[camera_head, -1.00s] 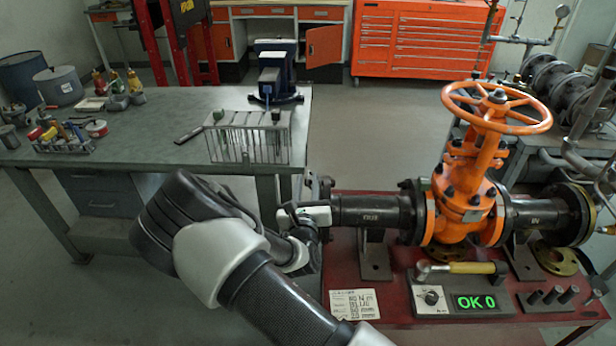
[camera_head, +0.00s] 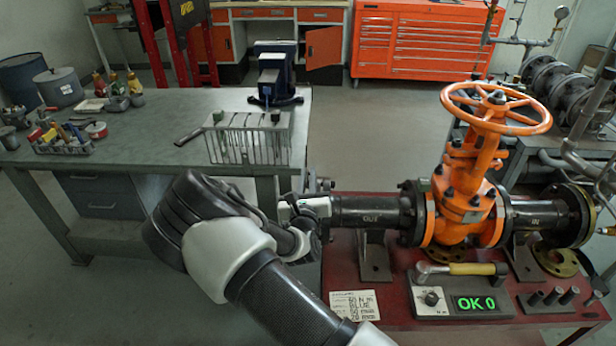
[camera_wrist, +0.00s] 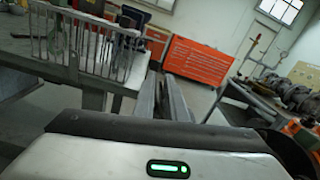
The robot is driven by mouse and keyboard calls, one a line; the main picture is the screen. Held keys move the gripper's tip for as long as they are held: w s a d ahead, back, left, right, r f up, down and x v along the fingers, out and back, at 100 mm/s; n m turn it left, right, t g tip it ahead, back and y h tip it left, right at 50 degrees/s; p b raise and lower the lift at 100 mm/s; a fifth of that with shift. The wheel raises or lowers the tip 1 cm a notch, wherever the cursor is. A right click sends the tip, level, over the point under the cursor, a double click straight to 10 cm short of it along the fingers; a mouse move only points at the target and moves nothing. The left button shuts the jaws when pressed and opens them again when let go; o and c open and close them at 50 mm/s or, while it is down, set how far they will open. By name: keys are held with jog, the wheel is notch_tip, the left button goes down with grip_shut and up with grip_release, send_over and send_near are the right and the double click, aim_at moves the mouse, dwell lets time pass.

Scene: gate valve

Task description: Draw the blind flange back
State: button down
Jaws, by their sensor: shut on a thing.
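The gate valve (camera_head: 465,205) is orange, with a handwheel on top and dark flanged pipes on both sides. Its left pipe (camera_head: 368,211) is marked OUT. The blind flange (camera_head: 325,186) is at this pipe's left end, dark and mostly hidden behind my gripper; whether it touches the pipe end I cannot tell. My gripper (camera_head: 318,207) is at that end, shut on the flange. In the wrist view the two grey fingers (camera_wrist: 166,100) lie close together, and the part between their tips is not clear.
The red bench (camera_head: 395,290) carries the valve, a torque wrench (camera_head: 460,268) and a green "OK 0" display (camera_head: 476,303). The grey workbench (camera_head: 150,150) at left bears a wire rack (camera_head: 248,138) close behind my arm. Floor shows between the benches.

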jog(key=shift+a+p, duration=0.35)
jog(key=shift+a, duration=0.55)
jog(key=c, duration=1.9)
grip_release()
jog(key=shift+f, duration=0.1)
jog(key=shift+s, duration=0.1)
jog(key=s, duration=1.7)
jog(key=shift+s+p, duration=0.15)
jog(key=shift+p, duration=0.15)
